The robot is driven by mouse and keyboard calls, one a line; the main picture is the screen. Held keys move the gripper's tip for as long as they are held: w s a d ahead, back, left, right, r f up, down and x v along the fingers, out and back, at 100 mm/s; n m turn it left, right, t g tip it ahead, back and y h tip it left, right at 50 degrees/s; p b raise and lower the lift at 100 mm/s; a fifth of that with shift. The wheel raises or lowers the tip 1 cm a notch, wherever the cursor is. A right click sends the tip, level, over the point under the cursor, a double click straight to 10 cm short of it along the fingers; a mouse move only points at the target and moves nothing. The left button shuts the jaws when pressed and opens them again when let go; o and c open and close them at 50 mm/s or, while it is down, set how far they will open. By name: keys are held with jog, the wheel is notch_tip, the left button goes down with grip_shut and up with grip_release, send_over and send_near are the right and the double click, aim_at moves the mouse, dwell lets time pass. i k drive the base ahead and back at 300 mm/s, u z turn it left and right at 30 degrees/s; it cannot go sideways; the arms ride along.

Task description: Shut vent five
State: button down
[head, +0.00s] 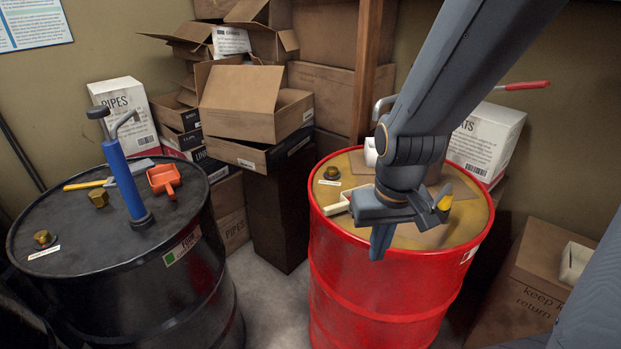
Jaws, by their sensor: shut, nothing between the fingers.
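Two drums stand in the head view. On the black drum (75,215), a brass cap (43,238) sits at the left with a small white label (43,252) in front of it. A second brass cap (98,199) is nearer the middle of that lid. On the red drum (350,260), a brass cap (332,174) sits at the left of the yellowish lid, with a small white label below it. The labels are too small to read, so I cannot tell which is vent five. My gripper (381,250) is shut and empty, over the front of the red drum; my arm hides much of its lid.
A blue hand pump (125,178), an orange scoop (163,179) and a yellow-handled tool (85,185) are on the black drum. Cardboard boxes (255,103) stand behind; another box (535,275) is right.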

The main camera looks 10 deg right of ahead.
aim_at(331, 171)
jog(key=u, duration=1.7)
jog(key=k, duration=0.35)
jog(key=z, duration=1.5)
jog(key=i, duration=0.5)
